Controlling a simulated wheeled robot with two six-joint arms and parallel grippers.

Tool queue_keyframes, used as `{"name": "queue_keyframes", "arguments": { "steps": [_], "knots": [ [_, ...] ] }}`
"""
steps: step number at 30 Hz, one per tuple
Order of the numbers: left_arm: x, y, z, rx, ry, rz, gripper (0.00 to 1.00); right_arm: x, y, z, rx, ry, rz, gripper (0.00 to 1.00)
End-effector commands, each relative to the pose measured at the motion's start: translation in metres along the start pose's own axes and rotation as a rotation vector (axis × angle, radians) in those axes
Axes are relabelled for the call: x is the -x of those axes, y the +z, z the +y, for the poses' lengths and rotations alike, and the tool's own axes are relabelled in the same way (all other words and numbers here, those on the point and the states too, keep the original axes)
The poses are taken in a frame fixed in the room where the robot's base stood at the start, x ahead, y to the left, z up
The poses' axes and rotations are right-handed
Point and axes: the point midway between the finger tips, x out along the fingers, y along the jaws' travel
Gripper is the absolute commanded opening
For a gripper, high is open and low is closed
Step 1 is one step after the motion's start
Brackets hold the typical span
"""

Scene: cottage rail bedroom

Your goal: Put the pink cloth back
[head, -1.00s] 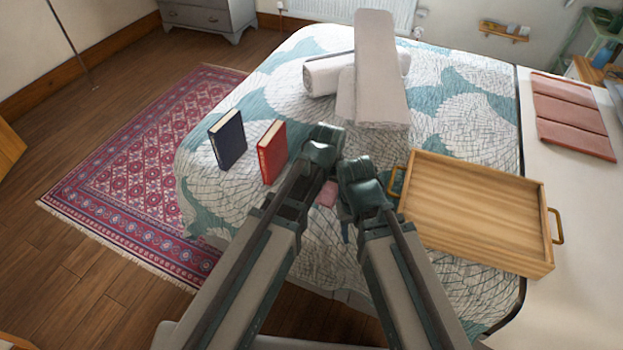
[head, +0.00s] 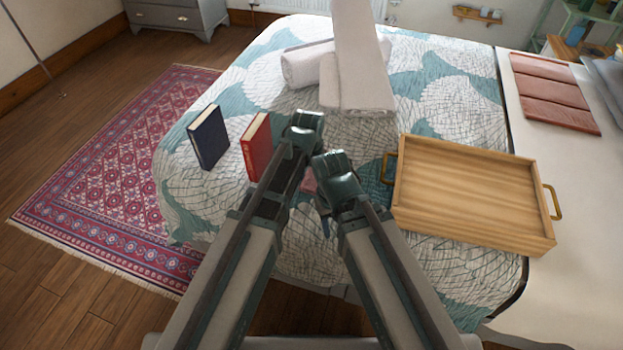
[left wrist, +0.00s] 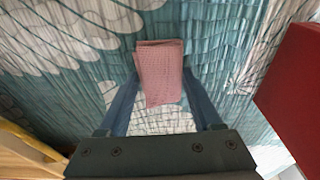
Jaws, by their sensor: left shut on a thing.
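The pink cloth (left wrist: 160,72) is a small folded waffle-weave piece. In the left wrist view it sits between the two blue fingers of my left gripper (left wrist: 160,92), which is shut on it. Bed cover shows behind it; I cannot tell whether the cloth touches the bed. In the head view only a small pink patch of the cloth (head: 309,184) shows between my arms, and my left gripper's fingers are mostly hidden. My right gripper (head: 327,215) is just right of the cloth, its fingers largely hidden by my own arm.
A red book (head: 256,146) and a dark blue book (head: 209,137) stand on the bed at left. A wooden tray (head: 470,195) with brass handles lies right of my arms. Towels (head: 358,90) lie farther back. Bed cover (head: 440,95) behind the tray is free.

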Motion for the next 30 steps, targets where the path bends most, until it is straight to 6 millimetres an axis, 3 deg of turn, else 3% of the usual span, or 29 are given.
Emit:
{"name": "queue_keyframes", "arguments": {
  "steps": [7, 8, 12, 23, 30],
  "knots": [
    [-0.004, 0.001, 0.000, 0.000, 0.000, 0.000, 0.22, -0.004, 0.000, 0.000, 0.000, 0.000, 0.000, 0.50],
    [-0.002, 0.000, 0.000, 0.000, 0.000, 0.000, 0.72, -0.002, 0.000, 0.000, 0.000, 0.000, 0.000, 0.50],
    [-0.002, 0.000, 0.000, 0.000, 0.000, 0.000, 0.96, -0.002, 0.000, 0.000, 0.000, 0.000, 0.000, 0.50],
    [-0.001, 0.000, 0.000, 0.000, 0.000, 0.000, 0.96, -0.001, 0.000, 0.000, 0.000, 0.000, 0.000, 0.50],
    [0.015, 0.000, 0.000, 0.000, 0.000, 0.000, 0.96, 0.015, 0.001, 0.001, 0.000, 0.000, 0.000, 0.50]
  ]
}}
